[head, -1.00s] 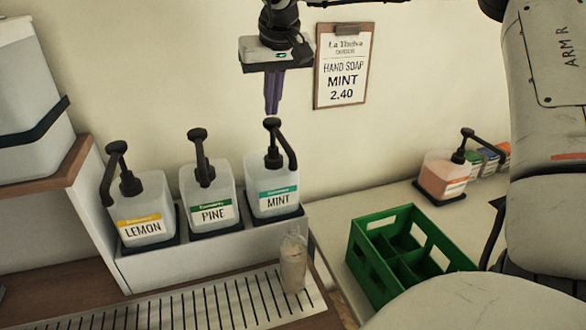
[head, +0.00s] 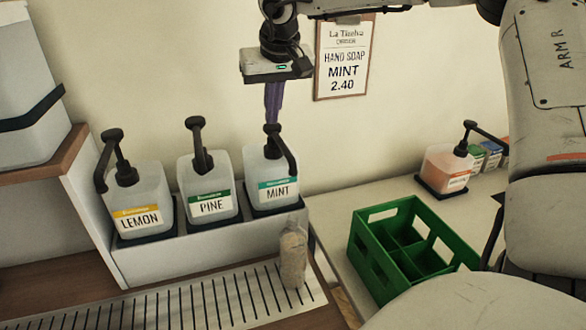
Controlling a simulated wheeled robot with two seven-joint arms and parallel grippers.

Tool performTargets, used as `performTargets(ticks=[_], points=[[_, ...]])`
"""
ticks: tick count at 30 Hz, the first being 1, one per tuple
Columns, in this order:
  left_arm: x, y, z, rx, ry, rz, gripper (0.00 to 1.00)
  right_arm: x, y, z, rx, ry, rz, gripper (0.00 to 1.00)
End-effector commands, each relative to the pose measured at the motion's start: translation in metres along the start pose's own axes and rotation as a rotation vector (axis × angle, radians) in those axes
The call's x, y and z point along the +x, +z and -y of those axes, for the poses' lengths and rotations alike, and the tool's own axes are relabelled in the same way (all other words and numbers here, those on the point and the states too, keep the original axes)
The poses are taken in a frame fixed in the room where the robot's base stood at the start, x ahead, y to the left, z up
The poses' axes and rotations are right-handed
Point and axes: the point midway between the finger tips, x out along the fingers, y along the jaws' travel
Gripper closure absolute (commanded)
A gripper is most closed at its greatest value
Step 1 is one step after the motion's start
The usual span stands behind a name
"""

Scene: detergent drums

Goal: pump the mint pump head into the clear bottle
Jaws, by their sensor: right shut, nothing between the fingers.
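The mint pump head (head: 272,130) is black and sits low on the white dispenser labelled MINT (head: 272,168), lower than the pine and lemon heads. Its spout points right and down toward the clear bottle. My right gripper (head: 272,120) is above it, shut and empty, purple fingers pointing down with their tips at the top of the head; they appear to touch it. The clear bottle (head: 293,258) stands upright in front of the mint dispenser on the slotted drip tray (head: 215,306), with cloudy beige contents. My left gripper is out of view.
The PINE (head: 208,180) and LEMON (head: 138,190) dispensers stand left of the mint one. A green crate (head: 385,262) and an orange soap dispenser (head: 445,165) are on the right counter. A price clipboard (head: 345,60) hangs on the wall behind.

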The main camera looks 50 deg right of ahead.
Motion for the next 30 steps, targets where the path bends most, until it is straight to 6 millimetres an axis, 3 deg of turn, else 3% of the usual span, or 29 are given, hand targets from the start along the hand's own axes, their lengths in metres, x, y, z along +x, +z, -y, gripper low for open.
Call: performTargets(ticks=[11,19,30], points=[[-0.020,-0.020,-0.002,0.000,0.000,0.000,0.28,-0.025,-0.009,-0.001,-0.001,0.003,0.008,1.00],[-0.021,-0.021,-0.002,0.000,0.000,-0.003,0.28,-0.043,-0.017,0.000,-0.001,0.002,0.005,1.00],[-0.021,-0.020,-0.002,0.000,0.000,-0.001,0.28,-0.045,-0.018,0.000,-0.001,0.001,0.003,1.00]])
